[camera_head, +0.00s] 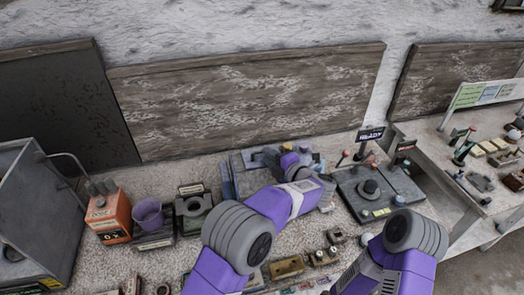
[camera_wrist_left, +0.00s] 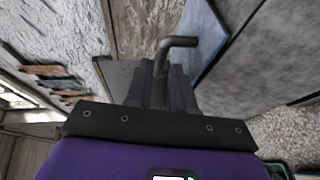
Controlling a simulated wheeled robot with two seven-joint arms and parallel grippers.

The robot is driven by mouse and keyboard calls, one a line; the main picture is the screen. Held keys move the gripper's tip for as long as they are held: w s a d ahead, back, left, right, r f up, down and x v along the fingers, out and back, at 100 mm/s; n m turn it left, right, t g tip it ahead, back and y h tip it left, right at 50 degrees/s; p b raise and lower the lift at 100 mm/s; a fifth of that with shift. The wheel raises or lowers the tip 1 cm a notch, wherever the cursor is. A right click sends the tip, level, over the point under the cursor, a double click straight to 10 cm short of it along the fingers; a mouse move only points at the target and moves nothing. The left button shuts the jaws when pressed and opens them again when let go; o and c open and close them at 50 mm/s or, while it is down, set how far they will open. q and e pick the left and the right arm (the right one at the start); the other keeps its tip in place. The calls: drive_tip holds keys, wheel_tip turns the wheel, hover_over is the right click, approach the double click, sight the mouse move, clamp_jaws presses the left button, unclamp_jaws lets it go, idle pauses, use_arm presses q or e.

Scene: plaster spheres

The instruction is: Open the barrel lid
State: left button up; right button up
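My left gripper (camera_head: 274,157) reaches over a blue-grey box-like unit (camera_head: 244,178) at the back of the worktop, and my own wrist partly hides that spot. In the left wrist view, the dark fingers (camera_wrist_left: 164,90) are close together around a bent grey bar (camera_wrist_left: 180,42), which looks like a handle. The bar rises between them and turns to the right. I cannot make out a barrel or its lid clearly. My right arm shows at the lower right, but its gripper is out of view.
An orange box (camera_head: 108,215), a purple cup (camera_head: 148,214) and a grey-green device (camera_head: 194,212) stand left of my left arm. A dark control panel (camera_head: 372,192) lies to the right. Small parts crowd the front. A second table (camera_head: 428,150) stands at right.

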use_arm(q)
drive_tip(key=shift+x, duration=2.25)
clamp_jaws()
